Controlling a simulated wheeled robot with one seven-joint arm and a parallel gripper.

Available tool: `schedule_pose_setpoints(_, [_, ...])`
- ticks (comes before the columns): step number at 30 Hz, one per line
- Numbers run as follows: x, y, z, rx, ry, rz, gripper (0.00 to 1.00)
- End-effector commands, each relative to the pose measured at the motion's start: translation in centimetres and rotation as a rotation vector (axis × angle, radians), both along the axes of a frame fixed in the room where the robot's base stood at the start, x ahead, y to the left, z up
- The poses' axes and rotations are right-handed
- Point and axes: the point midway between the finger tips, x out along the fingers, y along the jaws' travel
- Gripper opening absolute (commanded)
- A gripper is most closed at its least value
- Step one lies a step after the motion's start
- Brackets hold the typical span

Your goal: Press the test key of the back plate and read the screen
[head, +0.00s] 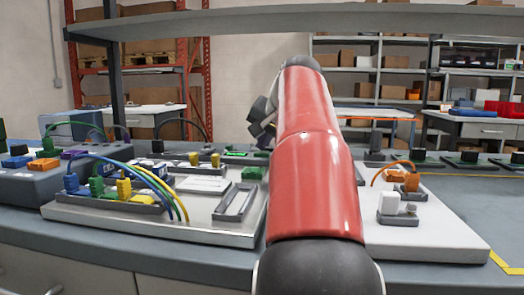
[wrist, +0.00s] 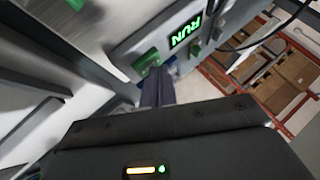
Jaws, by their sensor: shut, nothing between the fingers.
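A left board (head: 150,225) holds coloured plugs and looping cables (head: 160,185). A right white board (head: 430,225) holds a white plug (head: 390,204) and orange plugs (head: 411,182). A shelf (head: 300,22) crosses above the bench. Racks with boxes stand behind.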

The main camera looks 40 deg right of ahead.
Motion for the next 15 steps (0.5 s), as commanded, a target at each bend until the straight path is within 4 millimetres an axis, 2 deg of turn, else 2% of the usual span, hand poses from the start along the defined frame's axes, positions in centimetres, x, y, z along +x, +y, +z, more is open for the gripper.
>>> schedule_pose_setpoints(6, [0.02,0.01,1.42,0.000,0.000,0.000,0.00])
schedule_pose_setpoints(15, [0.02,-0.01,1.38,-0.001,-0.001,-0.001,0.00])
